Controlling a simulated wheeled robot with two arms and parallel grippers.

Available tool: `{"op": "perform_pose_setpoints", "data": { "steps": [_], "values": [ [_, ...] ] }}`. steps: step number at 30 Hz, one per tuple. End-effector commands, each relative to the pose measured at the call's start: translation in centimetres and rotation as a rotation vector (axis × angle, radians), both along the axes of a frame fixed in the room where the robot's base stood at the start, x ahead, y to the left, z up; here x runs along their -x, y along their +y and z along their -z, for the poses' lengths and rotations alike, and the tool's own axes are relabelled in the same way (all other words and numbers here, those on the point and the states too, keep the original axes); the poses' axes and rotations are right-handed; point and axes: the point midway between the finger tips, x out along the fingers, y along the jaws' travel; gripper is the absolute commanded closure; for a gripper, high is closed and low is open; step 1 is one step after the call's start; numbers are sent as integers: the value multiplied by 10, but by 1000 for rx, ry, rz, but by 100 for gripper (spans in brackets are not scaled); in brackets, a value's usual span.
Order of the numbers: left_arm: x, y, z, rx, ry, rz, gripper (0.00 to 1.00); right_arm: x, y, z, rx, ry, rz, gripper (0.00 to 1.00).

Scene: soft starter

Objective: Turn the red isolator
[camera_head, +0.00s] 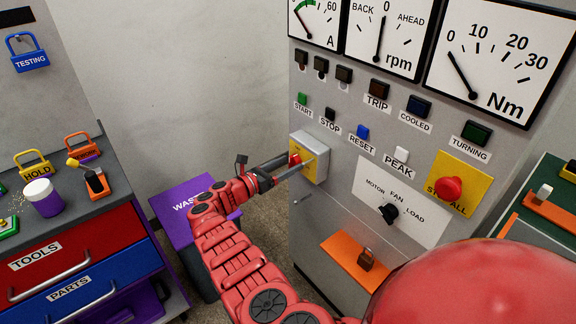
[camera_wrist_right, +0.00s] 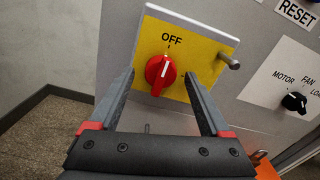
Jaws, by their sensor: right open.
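The red isolator (camera_head: 295,159) is a round knob on a yellow plate (camera_head: 307,157) on a box at the left edge of the grey panel. In the right wrist view the red isolator (camera_wrist_right: 160,72) has a white pointer line standing nearly upright, below the word OFF. A metal pin sticks out from the plate's right side. My right gripper (camera_head: 297,164) is open in front of the plate. In the right wrist view my right gripper (camera_wrist_right: 160,80) has one finger on each side of the knob, with visible gaps. My left gripper is not in view.
The panel carries gauges and buttons, a black selector (camera_head: 389,213), a red STOP ALL button (camera_head: 448,188) and a padlock (camera_head: 366,259) on an orange shelf. A purple waste bin (camera_head: 180,200) stands behind my right arm. A tool cabinet (camera_head: 75,240) stands at left.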

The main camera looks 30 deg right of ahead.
Motion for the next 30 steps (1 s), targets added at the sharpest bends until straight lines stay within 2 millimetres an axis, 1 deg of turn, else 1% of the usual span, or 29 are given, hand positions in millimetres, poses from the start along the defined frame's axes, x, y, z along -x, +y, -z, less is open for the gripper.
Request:
{"op": "perform_pose_setpoints", "data": {
  "steps": [3,10,14,15,17,18,20,21,23,24,30],
  "values": [
    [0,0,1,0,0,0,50,0,-5,0,0,0,1,19],
    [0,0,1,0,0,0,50,0,-5,0,0,0,1,19],
    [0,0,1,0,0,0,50,0,-5,0,0,0,1,42],
    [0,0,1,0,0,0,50,0,-5,0,0,0,1,49],
    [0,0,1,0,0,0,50,0,-5,0,0,0,1,60],
    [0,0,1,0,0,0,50,0,-5,0,0,0,1,67],
    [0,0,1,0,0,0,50,0,-5,0,0,0,1,78],
    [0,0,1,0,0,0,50,0,-5,0,0,0,1,85],
    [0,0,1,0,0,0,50,0,-5,0,0,0,1,96],
    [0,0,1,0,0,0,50,0,-5,0,0,0,1,100],
    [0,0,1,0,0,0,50,0,-5,0,-1,-12,1,100]
  ]
}}
